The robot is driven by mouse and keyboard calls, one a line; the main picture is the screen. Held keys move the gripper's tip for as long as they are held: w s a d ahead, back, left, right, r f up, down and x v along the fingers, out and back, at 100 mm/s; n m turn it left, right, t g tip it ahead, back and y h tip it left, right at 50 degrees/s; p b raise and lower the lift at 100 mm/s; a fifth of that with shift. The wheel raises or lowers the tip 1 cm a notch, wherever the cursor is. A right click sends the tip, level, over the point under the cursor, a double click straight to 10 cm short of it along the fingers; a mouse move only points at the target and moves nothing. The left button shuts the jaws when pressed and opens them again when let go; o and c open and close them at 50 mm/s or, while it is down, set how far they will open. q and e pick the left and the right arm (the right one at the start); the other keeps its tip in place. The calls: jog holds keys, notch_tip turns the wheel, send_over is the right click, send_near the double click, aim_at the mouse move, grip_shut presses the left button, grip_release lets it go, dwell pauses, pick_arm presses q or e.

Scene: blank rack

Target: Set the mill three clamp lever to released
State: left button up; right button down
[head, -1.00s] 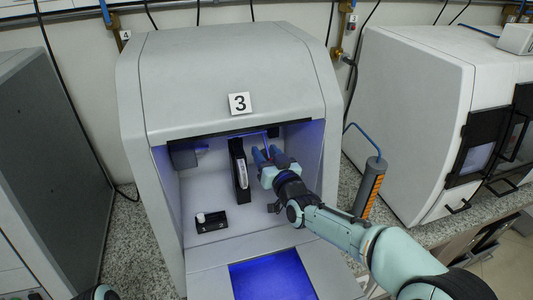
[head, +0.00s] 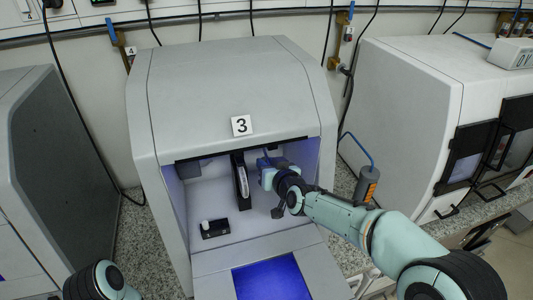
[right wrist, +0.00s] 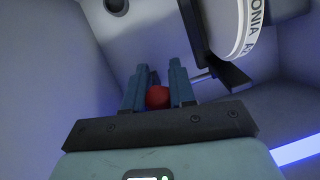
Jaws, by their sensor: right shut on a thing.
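Mill three (head: 225,88) is the grey machine with the number 3 plate (head: 241,125); its front is open. My right gripper (head: 267,163) reaches inside, to the right of a black upright holder (head: 239,180) with a white disc. In the right wrist view, my right gripper's fingers (right wrist: 158,68) are shut on a red ball knob (right wrist: 158,97), which looks like the clamp lever's end. A short thin rod (right wrist: 203,76) shows beside the right finger; the rest of the lever is hidden. My left gripper is out of view.
A small black block with a white knob (head: 214,229) sits on the chamber floor at the left. The white disc (right wrist: 235,25) is close to the fingers. A cylinder with an orange label (head: 367,185) stands right of the mill. Other machines flank it.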

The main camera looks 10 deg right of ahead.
notch_tip(320, 180, up, 2)
jog(key=shift+r+g+p, duration=0.1)
jog(key=shift+g+p, duration=0.6)
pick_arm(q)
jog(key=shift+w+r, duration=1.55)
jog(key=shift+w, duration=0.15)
pick_arm(e)
jog(key=shift+s+g+h, duration=0.15)
jog(key=shift+g+h, duration=0.15)
jog(key=shift+g, duration=0.4)
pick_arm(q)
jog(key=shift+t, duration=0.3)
pick_arm(e)
jog(key=shift+d+r, duration=0.1)
jog(key=shift+r, duration=0.05)
jog(key=c, duration=1.1)
grip_release()
jog(key=shift+o, duration=0.3)
jog(key=shift+f, duration=0.2)
